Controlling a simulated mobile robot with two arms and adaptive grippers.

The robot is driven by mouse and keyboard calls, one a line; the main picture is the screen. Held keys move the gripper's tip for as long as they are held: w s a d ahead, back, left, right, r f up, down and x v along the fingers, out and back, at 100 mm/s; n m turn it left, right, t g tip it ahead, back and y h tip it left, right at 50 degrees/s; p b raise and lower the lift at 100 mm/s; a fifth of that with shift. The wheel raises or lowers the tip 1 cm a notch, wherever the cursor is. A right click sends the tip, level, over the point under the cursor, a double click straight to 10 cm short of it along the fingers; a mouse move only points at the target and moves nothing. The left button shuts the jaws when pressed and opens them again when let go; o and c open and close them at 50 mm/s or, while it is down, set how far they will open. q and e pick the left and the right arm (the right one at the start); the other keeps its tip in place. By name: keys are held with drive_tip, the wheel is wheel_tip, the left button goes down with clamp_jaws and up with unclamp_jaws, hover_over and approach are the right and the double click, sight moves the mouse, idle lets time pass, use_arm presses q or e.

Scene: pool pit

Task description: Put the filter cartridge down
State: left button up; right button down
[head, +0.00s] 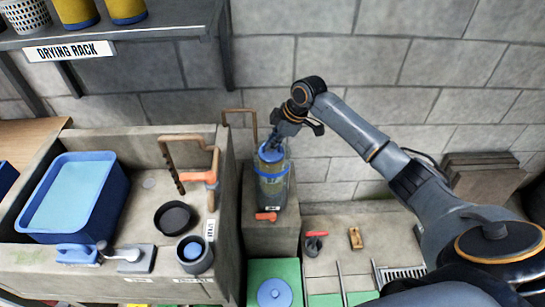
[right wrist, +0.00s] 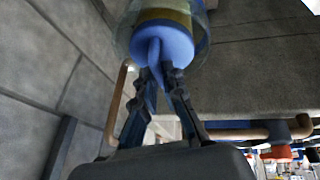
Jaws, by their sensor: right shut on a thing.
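The filter cartridge (head: 271,153) has a blue top with an upright fin and a yellowish body. In the head view it stands inside a clear housing (head: 272,188) with a blue collar, on a concrete block. My right gripper (head: 274,141) comes down from above and is shut on the cartridge's top. In the right wrist view my right gripper's fingers (right wrist: 160,78) pinch the fin of the blue cap (right wrist: 165,42), and the clear wall (right wrist: 203,38) curves around the cartridge. Whether the cartridge rests on the housing's bottom is hidden. My left gripper is not in view.
A concrete sink counter (head: 150,189) at left carries a blue tub (head: 112,205), a black bowl (head: 175,217) and a grey cup (head: 206,262). Copper pipes (head: 213,160) rise beside the block. A drying rack (head: 150,30) overhangs upper left. A blue lid (head: 275,293) lies on a green mat (head: 259,270) below.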

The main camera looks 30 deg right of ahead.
sight(276, 153)
drive_tip(key=shift+f, duration=3.35)
drive_tip(key=c, duration=1.4)
unclamp_jaws()
drive_tip(key=shift+f, duration=0.1)
drive_tip(key=shift+c, duration=0.2)
drive_tip(key=shift+s+d+r, duration=0.1)
drive_tip(key=shift+r, duration=0.45)
drive_tip(key=v, duration=1.1)
drive_tip(key=shift+s+r, duration=0.1)
